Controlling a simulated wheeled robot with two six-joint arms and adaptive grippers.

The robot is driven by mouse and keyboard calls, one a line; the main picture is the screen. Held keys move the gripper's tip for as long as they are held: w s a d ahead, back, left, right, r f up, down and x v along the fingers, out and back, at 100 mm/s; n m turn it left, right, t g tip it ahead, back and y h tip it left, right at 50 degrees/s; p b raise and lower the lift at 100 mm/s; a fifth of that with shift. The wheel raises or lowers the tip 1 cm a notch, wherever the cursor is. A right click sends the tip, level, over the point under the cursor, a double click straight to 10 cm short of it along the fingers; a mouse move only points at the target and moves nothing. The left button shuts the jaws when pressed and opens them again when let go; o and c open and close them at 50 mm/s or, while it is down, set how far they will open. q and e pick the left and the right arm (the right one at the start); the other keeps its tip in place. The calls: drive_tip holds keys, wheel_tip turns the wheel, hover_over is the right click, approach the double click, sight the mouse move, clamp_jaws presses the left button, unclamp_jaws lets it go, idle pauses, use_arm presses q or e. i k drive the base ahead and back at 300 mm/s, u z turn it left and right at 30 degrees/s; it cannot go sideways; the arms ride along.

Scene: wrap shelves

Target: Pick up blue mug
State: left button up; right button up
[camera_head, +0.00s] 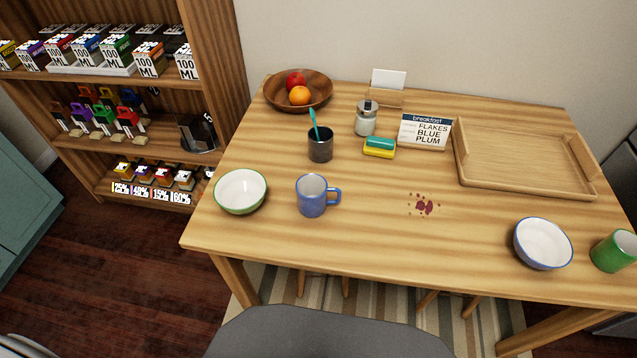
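The blue mug (311,198) stands upright on the wooden table (375,235), left of the middle and not far from the front edge. Its handle points to the right. Its inside is pale and looks empty. Nothing touches it. Neither of my grippers shows in the head view.
A green-rimmed bowl (240,191) stands left of the mug, and a black cup (320,146) with a teal utensil stands behind it. A red stain (425,206) lies to the right. A tray (525,158), blue-rimmed bowl (542,244) and green mug (614,251) are further right.

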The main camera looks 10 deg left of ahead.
sight(312, 190)
drive_tip(key=k, duration=1.3)
drive_tip(key=z, duration=0.75)
drive_tip(key=i, duration=1)
drive_tip(key=u, duration=0.1)
